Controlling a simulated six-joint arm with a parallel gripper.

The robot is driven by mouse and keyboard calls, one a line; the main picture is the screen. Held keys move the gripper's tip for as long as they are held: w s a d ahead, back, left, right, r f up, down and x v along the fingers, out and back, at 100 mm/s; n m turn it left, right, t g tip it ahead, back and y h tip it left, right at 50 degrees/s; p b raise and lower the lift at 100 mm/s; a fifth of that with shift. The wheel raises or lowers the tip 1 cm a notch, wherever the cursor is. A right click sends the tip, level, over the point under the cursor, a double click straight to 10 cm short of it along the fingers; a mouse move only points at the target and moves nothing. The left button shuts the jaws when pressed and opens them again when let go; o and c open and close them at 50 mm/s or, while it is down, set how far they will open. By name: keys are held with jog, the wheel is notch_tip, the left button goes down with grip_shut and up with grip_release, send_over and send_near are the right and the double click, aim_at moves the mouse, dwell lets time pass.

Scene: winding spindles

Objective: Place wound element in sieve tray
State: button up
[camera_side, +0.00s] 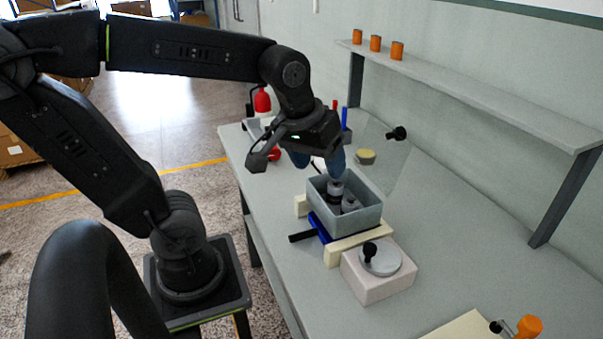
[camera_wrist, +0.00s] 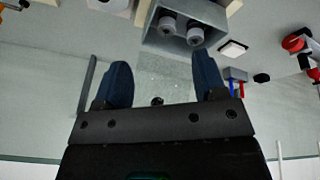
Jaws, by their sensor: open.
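A grey open box (camera_side: 364,220), which looks like the sieve tray, sits on cream blocks on the bench. Two grey cylindrical pieces, likely wound elements, stand inside it: one farther back (camera_side: 335,188) and one nearer (camera_side: 350,204). In the wrist view the box (camera_wrist: 152,38) is at the top, with the two pieces (camera_wrist: 166,24) and (camera_wrist: 195,34) side by side. My gripper (camera_side: 319,162) is open, its blue fingers above the back part of the box. In the wrist view my gripper (camera_wrist: 162,62) shows nothing between its fingers. The sieve holes cannot be made out.
A blue clamp (camera_side: 321,228) with a black handle is under the box. A pale block with a round grey disc (camera_side: 381,258) stands in front. A clear panel (camera_side: 392,160) rises behind right. A shelf (camera_side: 470,90) holds orange cups.

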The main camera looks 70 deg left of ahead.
jog(key=s+d+m, duration=0.1)
jog(key=m, duration=0.1)
jog(key=s+d+m+t, duration=0.1)
jog(key=s+m, duration=0.2)
jog(key=m, duration=0.1)
jog(key=shift+s+d+f+t, duration=0.2)
jog(key=shift+s+d+t, duration=0.1)
jog(key=shift+s+d, duration=0.1)
jog(key=shift+w, duration=0.1)
jog(key=shift+c, duration=0.3)
